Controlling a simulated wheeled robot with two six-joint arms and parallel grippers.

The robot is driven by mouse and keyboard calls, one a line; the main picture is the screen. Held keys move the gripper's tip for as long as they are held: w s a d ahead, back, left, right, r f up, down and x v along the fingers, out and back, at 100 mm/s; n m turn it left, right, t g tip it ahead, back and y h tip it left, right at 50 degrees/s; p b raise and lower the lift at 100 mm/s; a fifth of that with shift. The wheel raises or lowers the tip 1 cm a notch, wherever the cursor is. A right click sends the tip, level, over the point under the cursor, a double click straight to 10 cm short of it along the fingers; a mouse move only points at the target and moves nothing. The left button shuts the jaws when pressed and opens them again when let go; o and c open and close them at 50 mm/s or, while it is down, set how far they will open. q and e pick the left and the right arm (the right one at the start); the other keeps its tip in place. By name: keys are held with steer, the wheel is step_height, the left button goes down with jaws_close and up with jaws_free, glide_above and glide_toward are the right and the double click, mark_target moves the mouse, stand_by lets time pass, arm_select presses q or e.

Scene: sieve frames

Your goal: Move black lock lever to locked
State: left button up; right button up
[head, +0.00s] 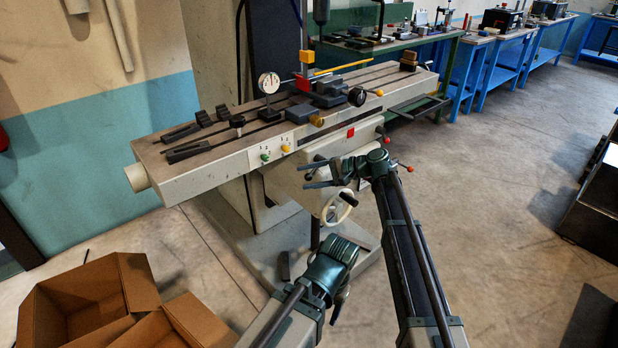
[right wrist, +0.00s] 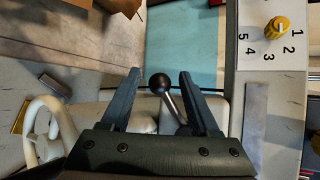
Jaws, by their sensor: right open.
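The black lock lever, a black ball knob (right wrist: 159,83) on a short metal stem, shows in the right wrist view. My right gripper (right wrist: 160,73) is open, with one finger on each side of the knob and a visible gap to both. The stem runs down toward the gripper body, which hides its base. In the head view my right gripper (head: 312,173) reaches in front of the milling machine, above the white handwheel (head: 328,214); I cannot pick out the lever clearly there. My left gripper (head: 341,301) hangs low in front of the machine, and its fingers are unclear.
The machine table (head: 228,154) carries clamps, a dial gauge (head: 268,84) and a vise. A yellow dial knob (right wrist: 279,29) with numbers is on the panel right of the lever. Cardboard boxes (head: 130,280) lie at lower left.

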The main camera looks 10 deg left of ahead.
steer(key=p+v, duration=0.5)
steer(key=v, duration=0.8)
steer(key=shift+d, duration=0.4)
